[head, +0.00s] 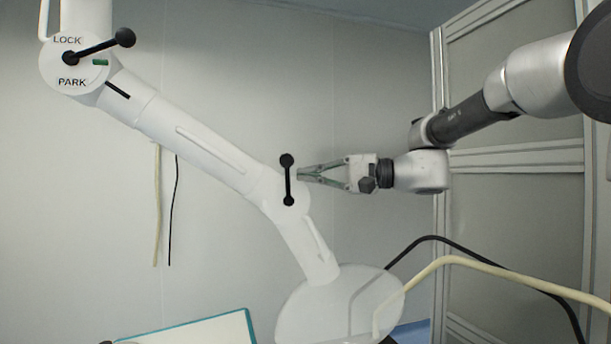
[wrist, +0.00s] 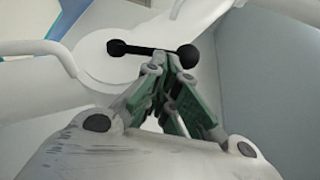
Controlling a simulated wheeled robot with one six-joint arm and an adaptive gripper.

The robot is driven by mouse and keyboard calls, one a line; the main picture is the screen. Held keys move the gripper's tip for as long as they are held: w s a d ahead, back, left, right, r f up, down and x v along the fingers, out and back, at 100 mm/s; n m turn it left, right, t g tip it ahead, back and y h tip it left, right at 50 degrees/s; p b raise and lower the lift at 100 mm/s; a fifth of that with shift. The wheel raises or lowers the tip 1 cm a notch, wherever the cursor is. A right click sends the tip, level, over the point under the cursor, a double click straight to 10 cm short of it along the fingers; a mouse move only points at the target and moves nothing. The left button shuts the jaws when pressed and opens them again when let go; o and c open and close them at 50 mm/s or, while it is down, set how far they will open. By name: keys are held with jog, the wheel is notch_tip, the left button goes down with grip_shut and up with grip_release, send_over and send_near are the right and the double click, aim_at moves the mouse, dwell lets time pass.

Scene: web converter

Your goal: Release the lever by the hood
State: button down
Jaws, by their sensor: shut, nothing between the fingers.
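The black lever (head: 288,180) near the hood sits on the lower joint of the white arm. It has a ball at each end and stands nearly upright in the head view. In the wrist view the lever (wrist: 140,50) lies across the picture just beyond the fingertips. The clear hood (head: 340,305) hangs below that joint. My gripper (head: 300,175) is shut and empty, its tips just right of the lever's middle. In the wrist view my gripper (wrist: 168,62) overlaps the lever's right half; I cannot tell whether it touches.
A second black lever (head: 97,47) sits on the upper joint, by a disc (head: 84,80) marked LOCK and PARK. A cream hose (head: 470,262) and a black hose (head: 500,265) arch at lower right. A teal-edged board (head: 200,331) lies at the bottom. A framed wall panel (head: 515,210) stands right.

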aim_at(287, 178)
jog(key=shift+w+a, duration=0.15)
jog(key=shift+a, duration=0.45)
jog(key=shift+s+a+r+n+h, duration=0.2)
jog(key=shift+a+r+n+h, duration=0.15)
jog(key=shift+a+h, duration=0.4)
